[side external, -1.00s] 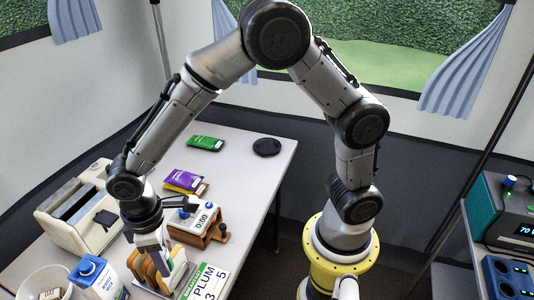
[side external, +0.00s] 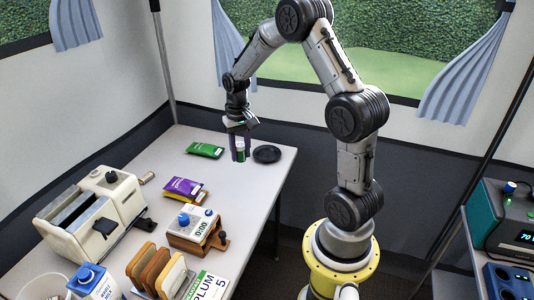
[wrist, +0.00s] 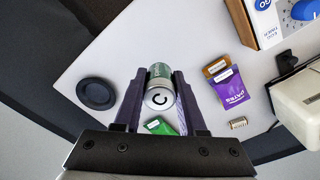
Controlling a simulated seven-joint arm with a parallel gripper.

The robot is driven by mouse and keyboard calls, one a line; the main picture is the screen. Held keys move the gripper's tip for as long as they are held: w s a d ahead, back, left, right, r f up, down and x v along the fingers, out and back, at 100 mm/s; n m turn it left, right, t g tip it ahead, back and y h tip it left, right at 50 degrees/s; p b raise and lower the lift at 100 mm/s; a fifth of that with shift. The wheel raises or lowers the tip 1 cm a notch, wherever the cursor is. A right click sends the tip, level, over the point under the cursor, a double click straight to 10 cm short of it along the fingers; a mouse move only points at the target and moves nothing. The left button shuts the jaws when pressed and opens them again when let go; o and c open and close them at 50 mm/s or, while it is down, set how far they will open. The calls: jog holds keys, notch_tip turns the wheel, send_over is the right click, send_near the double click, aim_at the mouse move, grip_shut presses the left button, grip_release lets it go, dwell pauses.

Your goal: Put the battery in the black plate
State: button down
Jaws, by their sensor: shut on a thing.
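The battery (side external: 240,155) is a green cylinder with a pale end. My gripper (side external: 240,142) is shut on it, with the battery upright between the two fingers. In the wrist view the battery (wrist: 159,90) shows its silver end between the purple-grey fingers of my gripper (wrist: 159,100). The black plate (side external: 267,154) is a small round dish near the table's far right corner, just right of the battery. It also shows in the wrist view (wrist: 96,93), left of the battery and apart from it. I cannot tell whether the battery touches the table.
A green packet (side external: 205,149) lies left of my gripper. A purple packet (side external: 184,188), a timer on a wooden stand (side external: 194,233), a toaster (side external: 90,220), a rack with bread slices (side external: 157,270) and a milk carton (side external: 95,282) stand nearer. The table edge is close beyond the plate.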

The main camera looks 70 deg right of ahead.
jog(key=s+d+m, duration=0.4)
jog(key=s+d, duration=0.5)
jog(key=d, duration=0.2)
send_over(267, 156)
notch_tip(267, 156, down, 9)
jog(key=shift+s+f, duration=0.1)
jog(key=shift+f, duration=0.1)
jog(key=shift+d+f, duration=0.1)
jog(key=shift+f, duration=1.65)
jog(key=shift+f, duration=0.1)
jog(key=shift+c, duration=2.4)
grip_release()
jog(key=shift+f, duration=0.1)
